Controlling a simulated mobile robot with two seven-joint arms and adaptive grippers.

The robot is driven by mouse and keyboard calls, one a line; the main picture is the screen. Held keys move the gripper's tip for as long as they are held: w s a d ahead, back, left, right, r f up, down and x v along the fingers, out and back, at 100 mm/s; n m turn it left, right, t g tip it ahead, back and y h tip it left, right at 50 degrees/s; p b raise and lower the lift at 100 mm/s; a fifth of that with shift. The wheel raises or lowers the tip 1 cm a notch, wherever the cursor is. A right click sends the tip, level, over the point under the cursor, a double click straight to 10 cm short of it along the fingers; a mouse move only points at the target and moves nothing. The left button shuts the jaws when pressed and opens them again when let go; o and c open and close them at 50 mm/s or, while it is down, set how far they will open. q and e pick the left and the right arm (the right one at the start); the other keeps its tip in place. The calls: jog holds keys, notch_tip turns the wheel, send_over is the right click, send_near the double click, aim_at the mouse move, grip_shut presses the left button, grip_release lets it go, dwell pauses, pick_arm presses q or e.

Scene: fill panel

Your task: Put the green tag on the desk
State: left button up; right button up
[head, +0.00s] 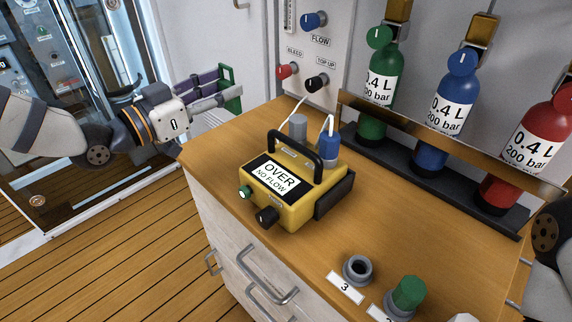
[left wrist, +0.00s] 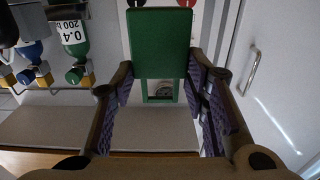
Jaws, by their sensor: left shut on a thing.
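The green tag (head: 233,98) is held by my left gripper (head: 222,88), beyond the desk's left rear corner in the head view. In the left wrist view the green tag (left wrist: 160,45) is a flat panel with a square opening at one end, between the purple-padded fingers. The fingers are shut on its sides. The desk (head: 400,225) has a wooden top above pale drawers. The tag is off the desk surface and apart from it. My right arm shows at the right edge of the head view, but its gripper is out of sight.
A yellow meter (head: 300,200) reading "OVER NO FLOW" stands on the desk. Green (head: 374,120), blue (head: 430,152) and red (head: 497,190) bottles stand in a rack behind. A grey socket (head: 358,268) and green-capped fitting (head: 407,295) are in front. Bare wood lies right of the meter.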

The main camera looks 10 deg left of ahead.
pick_arm(q)
jog(key=f, duration=0.3)
jog(key=f+b, duration=0.1)
jog(key=f, duration=0.2)
jog(key=f+b, duration=0.1)
jog(key=f, duration=0.2)
jog(key=shift+s+d+f, duration=0.1)
jog(key=shift+s+f, duration=0.05)
jog(key=shift+s, duration=0.1)
jog(key=shift+r, duration=0.2)
jog(key=shift+f, duration=0.15)
jog(key=o, duration=0.9)
jog(key=shift+o, duration=0.2)
pick_arm(e)
jog(key=shift+g, duration=0.5)
jog(key=s+f, duration=0.3)
